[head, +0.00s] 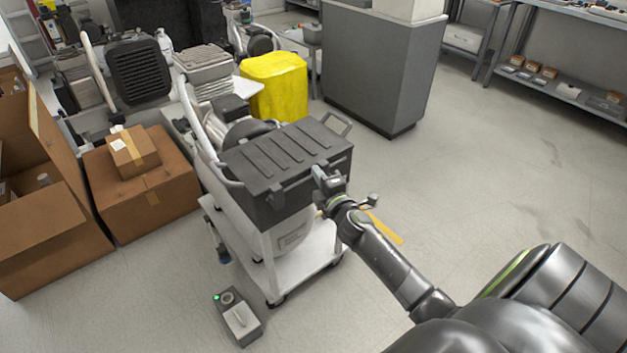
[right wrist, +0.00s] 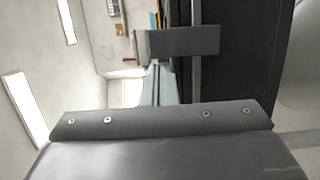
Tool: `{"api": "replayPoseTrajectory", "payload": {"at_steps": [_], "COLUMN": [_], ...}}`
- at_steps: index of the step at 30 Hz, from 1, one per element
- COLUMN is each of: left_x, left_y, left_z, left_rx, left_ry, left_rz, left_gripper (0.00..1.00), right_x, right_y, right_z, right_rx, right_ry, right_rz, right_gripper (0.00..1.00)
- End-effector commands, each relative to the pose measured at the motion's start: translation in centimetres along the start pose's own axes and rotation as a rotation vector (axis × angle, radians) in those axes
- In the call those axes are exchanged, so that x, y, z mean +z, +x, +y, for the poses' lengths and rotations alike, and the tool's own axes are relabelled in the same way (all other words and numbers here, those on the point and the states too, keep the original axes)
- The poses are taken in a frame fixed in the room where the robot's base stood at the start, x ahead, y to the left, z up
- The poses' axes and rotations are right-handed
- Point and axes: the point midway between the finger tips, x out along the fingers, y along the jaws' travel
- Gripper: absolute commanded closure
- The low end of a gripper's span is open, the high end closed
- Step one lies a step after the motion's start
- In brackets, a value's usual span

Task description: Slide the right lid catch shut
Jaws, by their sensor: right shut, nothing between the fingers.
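The dark grey ribbed lid (head: 285,155) lies closed on a dark grey box (head: 290,205) on a white cart. A small dark catch (head: 276,194) sits on the box's front edge, left of my gripper. My right gripper (head: 322,176) is shut and empty at the front right corner of the box, over the place of the right catch, which it largely hides. In the right wrist view, the narrow shut fingers (right wrist: 158,82) end close to a dark grey block (right wrist: 185,41) beside the box wall, seemingly the right catch. I cannot tell whether they touch. My left gripper is out of view.
The white cart (head: 310,262) carries the box and a compressor. A small grey unit with a green light (head: 238,318) stands on the floor in front. Cardboard boxes (head: 150,195) are at left, a yellow bin (head: 275,85) and grey cabinet (head: 375,75) behind. Floor at right is clear.

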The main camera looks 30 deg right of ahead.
Motion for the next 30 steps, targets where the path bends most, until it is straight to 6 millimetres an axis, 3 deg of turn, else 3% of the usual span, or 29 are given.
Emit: {"api": "replayPoseTrajectory", "payload": {"at_steps": [10, 21, 30], "left_x": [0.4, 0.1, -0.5], "left_y": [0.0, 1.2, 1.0], "left_z": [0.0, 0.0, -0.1], "left_rx": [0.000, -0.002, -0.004], "left_ry": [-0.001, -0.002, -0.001], "left_rz": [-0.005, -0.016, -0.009], "left_gripper": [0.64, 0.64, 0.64], "right_x": [0.2, 4.7, 5.2], "right_y": [0.0, 1.1, 1.3], "right_z": [0.0, -0.2, 0.0], "right_rx": [0.000, 0.000, 0.000], "right_ry": [-0.001, -0.003, -0.001], "right_rz": [0.000, -0.001, -0.002], "right_gripper": [1.00, 1.00, 1.00]}}
